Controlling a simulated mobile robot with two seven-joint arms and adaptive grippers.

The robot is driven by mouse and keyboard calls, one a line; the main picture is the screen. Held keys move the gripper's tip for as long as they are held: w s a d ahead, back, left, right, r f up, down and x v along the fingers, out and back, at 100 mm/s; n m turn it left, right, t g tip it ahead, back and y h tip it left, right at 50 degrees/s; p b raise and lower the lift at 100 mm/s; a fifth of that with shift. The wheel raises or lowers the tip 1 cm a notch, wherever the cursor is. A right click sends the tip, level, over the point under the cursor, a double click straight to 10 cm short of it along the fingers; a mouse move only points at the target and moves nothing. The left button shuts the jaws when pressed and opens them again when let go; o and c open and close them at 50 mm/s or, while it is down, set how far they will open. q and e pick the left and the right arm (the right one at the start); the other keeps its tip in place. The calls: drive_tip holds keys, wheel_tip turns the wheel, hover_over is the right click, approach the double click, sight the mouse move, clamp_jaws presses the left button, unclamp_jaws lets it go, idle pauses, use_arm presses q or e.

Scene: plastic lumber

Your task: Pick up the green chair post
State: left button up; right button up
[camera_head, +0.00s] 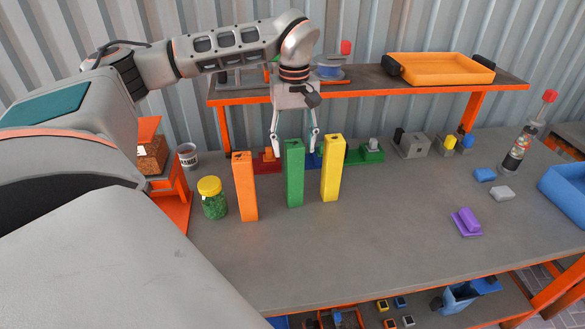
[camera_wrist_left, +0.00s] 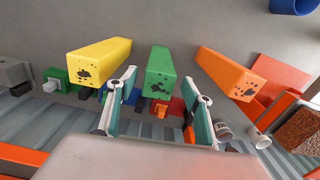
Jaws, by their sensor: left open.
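The green chair post (camera_head: 294,174) stands upright on the grey workbench, between an orange post (camera_head: 245,188) and a yellow post (camera_head: 332,168). My left gripper (camera_head: 294,150) is open behind and above the green post, with its fingers pointing down. In the left wrist view the green post (camera_wrist_left: 160,72) lies ahead of the gap between the open fingers (camera_wrist_left: 157,85), and nothing is held. The yellow post (camera_wrist_left: 98,60) is left and the orange post (camera_wrist_left: 228,72) is right there. My right gripper is not in view.
A jar with a yellow lid (camera_head: 212,198) stands left of the orange post. Coloured blocks sit behind the posts, below a raised shelf (camera_head: 360,84) with an orange tray (camera_head: 440,68). A purple block (camera_head: 466,222) lies at right. The bench front is clear.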

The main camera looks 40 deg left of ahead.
sight(294, 167)
use_arm(q)
wheel_tip(294, 167, down, 2)
drive_tip(key=shift+f, duration=0.25)
wheel_tip(294, 167, down, 5)
drive_tip(key=shift+w+a+f, duration=0.1)
drive_tip(key=shift+w, duration=0.05)
clamp_jaws()
